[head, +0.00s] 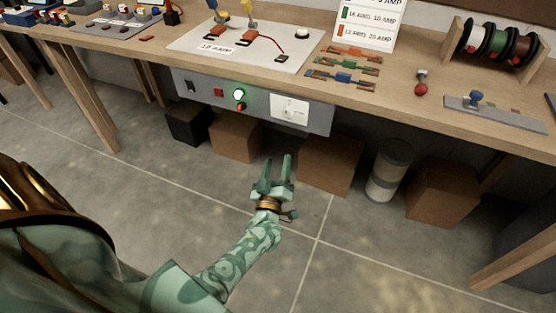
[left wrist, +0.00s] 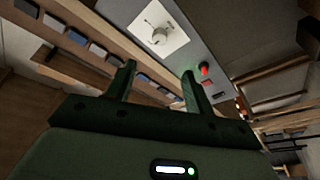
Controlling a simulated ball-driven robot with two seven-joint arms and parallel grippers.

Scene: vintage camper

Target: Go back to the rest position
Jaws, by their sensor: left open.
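My left gripper (head: 276,172) is green and open, with nothing between its two fingers. In the head view it hangs over the floor in front of the workbench, below the bench's grey control panel (head: 262,108). In the left wrist view the two fingers of the left gripper (left wrist: 160,85) stand apart and point toward the underside of the bench and the panel with its white plate and knob (left wrist: 160,36). My right gripper does not show in either view.
The wooden bench top (head: 400,103) runs across the head view, holding a white board (head: 245,62), colored fuse pieces and a spool rack (head: 500,44). Cardboard boxes (head: 328,165) and a grey-white canister (head: 389,172) stand beneath it. The tiled floor in front is clear.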

